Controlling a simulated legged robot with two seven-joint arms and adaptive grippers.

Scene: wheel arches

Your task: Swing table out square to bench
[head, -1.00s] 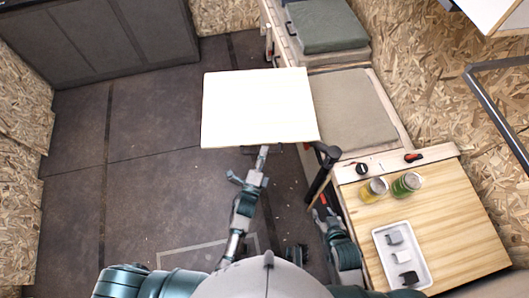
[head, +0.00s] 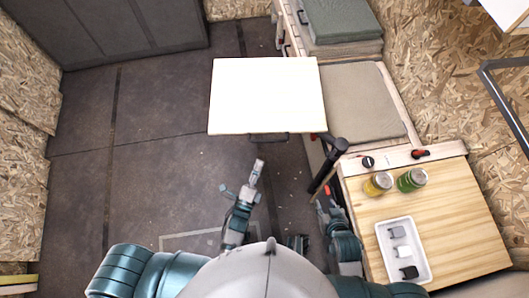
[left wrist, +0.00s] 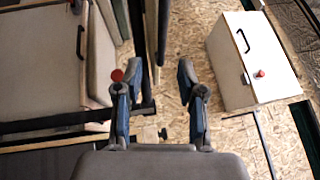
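The white tabletop (head: 267,97) lies in front of the bench (head: 401,100) in the head view, its right edge beside the grey seat cushion (head: 355,105). Its near and far edges run almost level across the picture. A black handle (head: 268,139) shows at its near edge. A black support arm (head: 328,166) stands by its near right corner. My left gripper (head: 243,180) is below the handle, apart from it, with its fingers spread and empty; the left wrist view also shows them spread (left wrist: 154,78). My right gripper (head: 325,208) is low beside the support arm; its fingers are unclear.
A wooden counter (head: 450,225) at right carries a yellow jar (head: 378,184), a green jar (head: 411,179) and a white tray (head: 424,262) with small blocks. A dark cabinet (head: 130,25) stands at the back left. The floor at left is clear.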

